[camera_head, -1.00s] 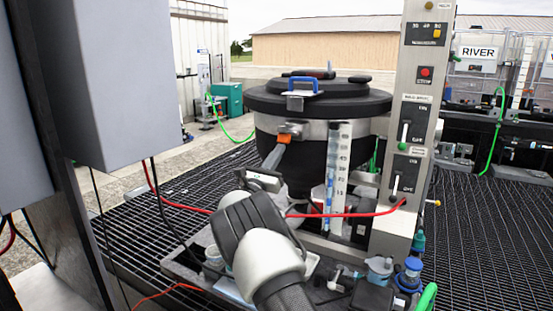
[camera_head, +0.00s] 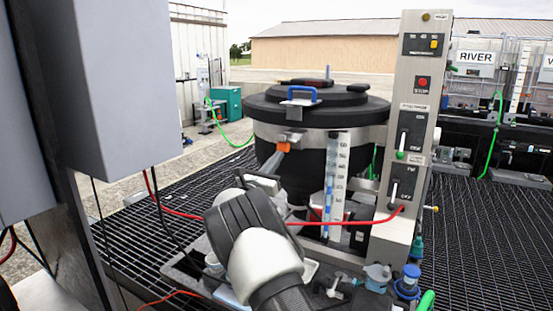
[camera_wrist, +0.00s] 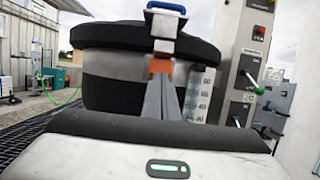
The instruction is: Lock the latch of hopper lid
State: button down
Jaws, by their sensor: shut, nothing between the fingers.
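The black round hopper lid (camera_head: 330,108) lies on the dark hopper (camera_head: 305,165), which has a metal band. The latch, a blue loop on a metal plate (camera_head: 299,95), is at the lid's front edge; it also shows in the wrist view (camera_wrist: 166,10). A small metal catch (camera_head: 291,135) is on the band below it. My gripper (camera_head: 284,148) is shut and empty. Its orange fingertips (camera_wrist: 160,66) are just below the catch, in front of the band. I cannot tell whether they touch it.
A grey control column (camera_head: 409,130) with switches stands right of the hopper, beside a clear scale tube (camera_head: 337,175). A red hose (camera_head: 345,221) crosses in front. A grey cabinet (camera_head: 110,75) fills the left. Small fittings (camera_head: 378,275) lie at the lower right.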

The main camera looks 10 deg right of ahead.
jog(key=shift+s+a+r+g+y+p, duration=0.1)
jog(key=shift+r+g+y+p, duration=0.4)
jog(key=shift+r+p, duration=0.65)
jog(key=shift+r+g+y+p, duration=0.3)
jog(key=shift+r+g+p, duration=0.4)
jog(key=shift+r+p, duration=0.55)
jog(key=shift+p, duration=0.15)
notch_tip(320, 180, up, 7)
jog(key=p, duration=0.2)
send_over(281, 142)
jog(key=shift+s+d, duration=0.2)
jog(key=shift+s, duration=0.05)
